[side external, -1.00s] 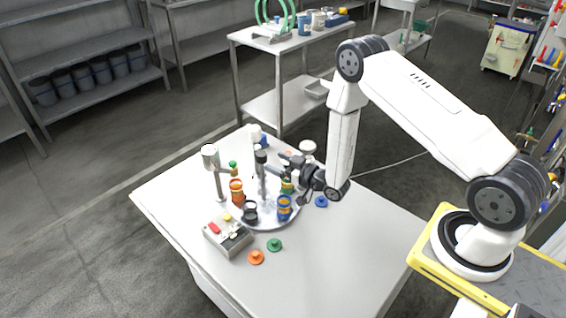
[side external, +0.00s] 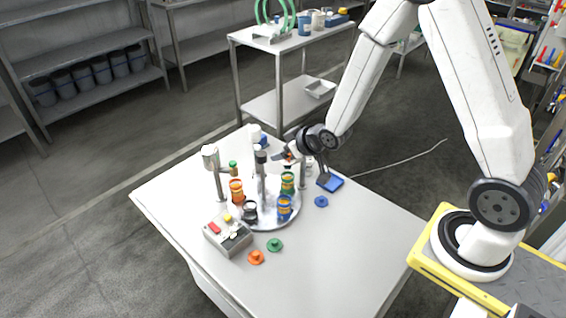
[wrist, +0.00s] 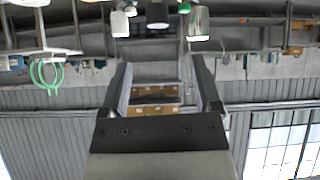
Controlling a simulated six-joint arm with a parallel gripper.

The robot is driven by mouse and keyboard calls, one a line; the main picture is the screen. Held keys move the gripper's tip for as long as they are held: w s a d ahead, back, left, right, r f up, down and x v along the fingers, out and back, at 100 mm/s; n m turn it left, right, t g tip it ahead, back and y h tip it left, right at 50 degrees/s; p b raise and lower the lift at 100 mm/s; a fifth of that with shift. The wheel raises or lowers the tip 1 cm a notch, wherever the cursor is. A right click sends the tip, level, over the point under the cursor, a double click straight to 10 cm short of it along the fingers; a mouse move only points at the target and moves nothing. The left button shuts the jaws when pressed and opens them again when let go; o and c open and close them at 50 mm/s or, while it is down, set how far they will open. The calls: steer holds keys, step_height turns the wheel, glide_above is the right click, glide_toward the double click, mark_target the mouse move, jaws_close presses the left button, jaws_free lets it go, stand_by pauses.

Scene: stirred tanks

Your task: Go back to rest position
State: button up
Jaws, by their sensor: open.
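My gripper (side external: 284,155) is at the back of the white table, above and behind the round metal plate (side external: 268,223). In the wrist view its two fingers (wrist: 161,75) are spread apart with nothing between them. An orange tank (side external: 237,190), a black tank (side external: 250,211), a blue tank (side external: 284,207) and a green tank (side external: 287,183) stand on the plate around a grey central post (side external: 261,180). The gripper is apart from these tanks. My wrist hides part of the table's back edge.
A control box (side external: 228,235) with red and yellow buttons stands front left. A blue square item (side external: 330,182) lies at right. The front right of the table (side external: 340,255) is clear.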

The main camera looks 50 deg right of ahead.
steer(key=s+a+r+g, duration=0.1)
steer(key=s+r+g, duration=0.2)
steer(key=s, duration=0.5)
steer(key=s+a+r+m+g, duration=0.1)
steer(key=s+a+r+g, duration=0.1)
steer(key=s, duration=0.7)
steer(key=shift+r+g, duration=0.45)
steer(key=shift+g, duration=0.75)
